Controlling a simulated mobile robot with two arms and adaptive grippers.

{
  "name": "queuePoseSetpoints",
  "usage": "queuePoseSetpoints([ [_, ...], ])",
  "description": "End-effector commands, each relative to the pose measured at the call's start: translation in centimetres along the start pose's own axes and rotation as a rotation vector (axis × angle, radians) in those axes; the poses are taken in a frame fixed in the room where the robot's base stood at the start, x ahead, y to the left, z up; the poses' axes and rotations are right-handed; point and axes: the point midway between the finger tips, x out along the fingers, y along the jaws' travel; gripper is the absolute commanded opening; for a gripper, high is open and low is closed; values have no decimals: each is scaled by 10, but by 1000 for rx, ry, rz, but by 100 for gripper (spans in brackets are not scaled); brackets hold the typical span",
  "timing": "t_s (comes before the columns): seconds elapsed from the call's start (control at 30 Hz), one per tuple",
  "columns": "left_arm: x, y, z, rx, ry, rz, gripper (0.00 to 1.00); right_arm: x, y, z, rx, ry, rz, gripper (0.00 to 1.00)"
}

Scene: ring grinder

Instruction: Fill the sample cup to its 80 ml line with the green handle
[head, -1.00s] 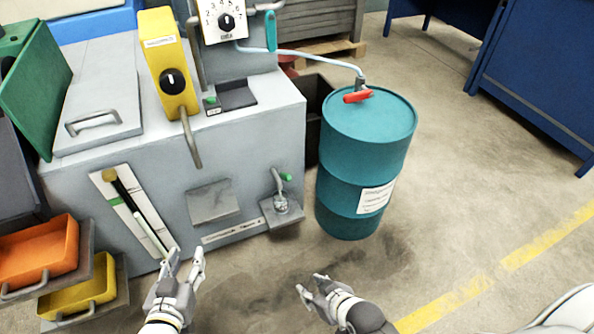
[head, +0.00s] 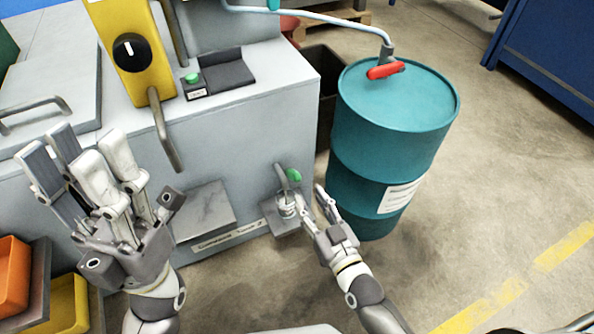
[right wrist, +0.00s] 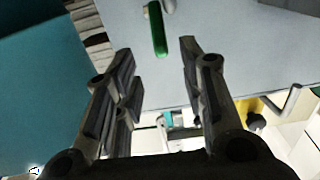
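The green handle (head: 293,175) sits on a tap at the lower right of the grey machine's front. The sample cup (head: 287,206), small and clear-looking, stands under the tap on a small ledge; its line and fill level are too small to read. My right gripper (head: 314,204) is just right of the cup and below the handle. In the right wrist view its two fingers (right wrist: 158,62) are apart with nothing between them, and the green handle (right wrist: 157,30) shows beyond the tips. My left gripper (head: 85,160) is raised at the left, open and empty.
A teal drum (head: 395,125) with a red handle (head: 385,70) stands close right of the tap. A grey plate (head: 203,210) juts out left of the cup. Orange (head: 12,275) and yellow (head: 62,305) trays are at the lower left. The floor at right is clear.

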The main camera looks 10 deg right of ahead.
Motion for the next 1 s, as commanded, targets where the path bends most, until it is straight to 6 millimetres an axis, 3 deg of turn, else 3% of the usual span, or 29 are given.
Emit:
queuePoseSetpoints([
  [0.3, -22, 0, 5, 0, -4, 0, 40, 59, 1, 2, 0, 3, 2, 38],
  [0.5, -26, 0, 8, 2, 8, 6, 40, 87, 0, 2, 1, 0, 0, 38],
  [0.93, -22, 0, 9, 3, 17, 12, 40, 97, 0, 0, 0, -2, -1, 38],
  [1.0, -22, 0, 9, 3, 17, 12, 40, 97, 0, 0, 0, -2, 0, 31],
])
